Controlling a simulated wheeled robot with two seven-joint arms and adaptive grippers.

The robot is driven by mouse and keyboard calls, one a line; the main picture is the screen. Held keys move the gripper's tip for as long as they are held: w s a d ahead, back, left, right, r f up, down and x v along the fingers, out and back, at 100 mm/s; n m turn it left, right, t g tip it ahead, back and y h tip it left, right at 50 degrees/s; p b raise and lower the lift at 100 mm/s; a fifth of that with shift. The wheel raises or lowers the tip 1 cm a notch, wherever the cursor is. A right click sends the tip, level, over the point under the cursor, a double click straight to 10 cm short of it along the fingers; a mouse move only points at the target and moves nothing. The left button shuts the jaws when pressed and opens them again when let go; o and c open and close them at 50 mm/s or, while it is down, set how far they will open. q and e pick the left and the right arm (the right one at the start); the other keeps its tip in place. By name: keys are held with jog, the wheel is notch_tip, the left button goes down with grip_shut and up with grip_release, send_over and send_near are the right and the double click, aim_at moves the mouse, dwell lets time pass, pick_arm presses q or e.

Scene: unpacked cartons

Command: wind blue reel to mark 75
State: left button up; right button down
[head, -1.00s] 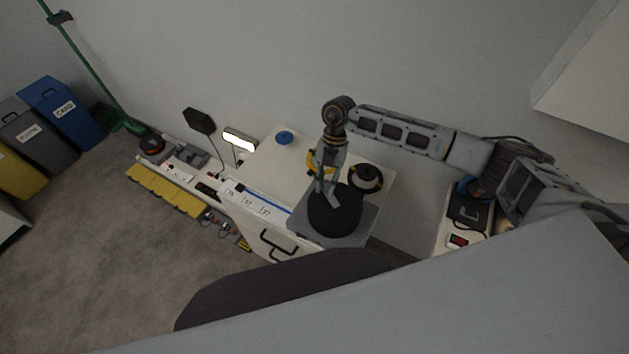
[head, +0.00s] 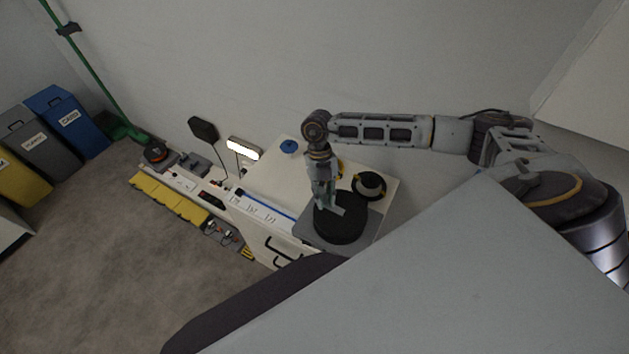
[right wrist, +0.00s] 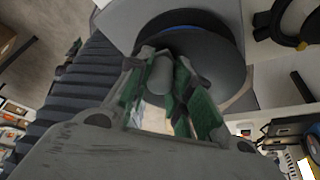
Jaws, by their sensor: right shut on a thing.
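A wide dark disc (head: 339,222) lies flat on a grey block (head: 370,232) at the near end of the white bench. In the right wrist view the dark disc (right wrist: 208,50) has a thin blue edge (right wrist: 149,22) showing beneath it; I take it for the blue reel. My right gripper (head: 327,203) reaches down onto the disc from above. In the right wrist view its green-padded fingers (right wrist: 163,88) are shut around a grey rounded knob (right wrist: 160,70) standing on the disc. I cannot read any mark or number. My left gripper is not in view.
A black ring-shaped spool (head: 369,186) stands close behind the disc on the white bench (head: 275,172). A small blue round item (head: 290,146) and a lit lamp (head: 243,148) are farther back. My arm passes over the bench's right side.

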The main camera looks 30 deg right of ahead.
jog(key=shift+a, duration=0.1)
jog(key=shift+n, duration=0.3)
jog(key=c, duration=1.3)
grip_release()
jog(key=shift+v, duration=6)
jog(key=shift+a+f, duration=0.1)
jog(key=shift+a, duration=0.1)
